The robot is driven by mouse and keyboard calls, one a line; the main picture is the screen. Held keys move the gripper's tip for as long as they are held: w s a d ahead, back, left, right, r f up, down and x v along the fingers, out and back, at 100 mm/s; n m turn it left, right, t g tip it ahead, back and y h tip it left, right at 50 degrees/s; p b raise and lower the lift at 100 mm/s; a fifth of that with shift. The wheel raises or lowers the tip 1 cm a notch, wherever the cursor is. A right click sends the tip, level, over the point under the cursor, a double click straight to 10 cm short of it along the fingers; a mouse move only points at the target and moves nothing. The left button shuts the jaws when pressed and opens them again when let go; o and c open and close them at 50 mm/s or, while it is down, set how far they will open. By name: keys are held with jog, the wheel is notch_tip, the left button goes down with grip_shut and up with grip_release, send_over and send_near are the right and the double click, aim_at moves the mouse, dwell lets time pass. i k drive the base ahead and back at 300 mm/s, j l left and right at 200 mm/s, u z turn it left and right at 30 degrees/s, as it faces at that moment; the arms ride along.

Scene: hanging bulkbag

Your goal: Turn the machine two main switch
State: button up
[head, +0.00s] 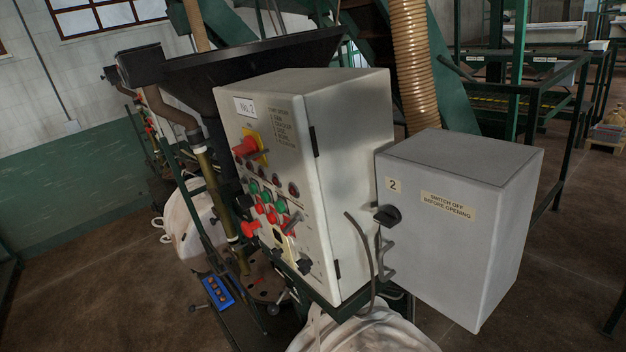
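A pale grey control cabinet (345,130) labelled "No. 2" stands in the middle of the head view. Its left-facing door carries a red rotary handle on a yellow plate (250,147), above rows of indicator lamps and red and green buttons (265,205). A second grey box (465,225), marked "2" and "SWITCH OFF BEFORE OPENING", is to its right. A black rotary knob (386,215) sits at that box's left edge. I cannot tell which way either switch is set in on/off terms. My gripper is not in view.
A dark trough (240,65) runs behind the cabinet. A ribbed tan hose (412,65) hangs behind the boxes. White bulk bags (365,330) are below and at left. A blue button box (218,291) is low left. Green railings (540,110) stand at right; brown floor is open there.

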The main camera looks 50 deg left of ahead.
aim_at(249, 147)
jog(key=u, duration=1.35)
jog(key=i+j+u, duration=0.25)
jog(key=i+j, duration=0.3)
jog(key=i, duration=0.1)
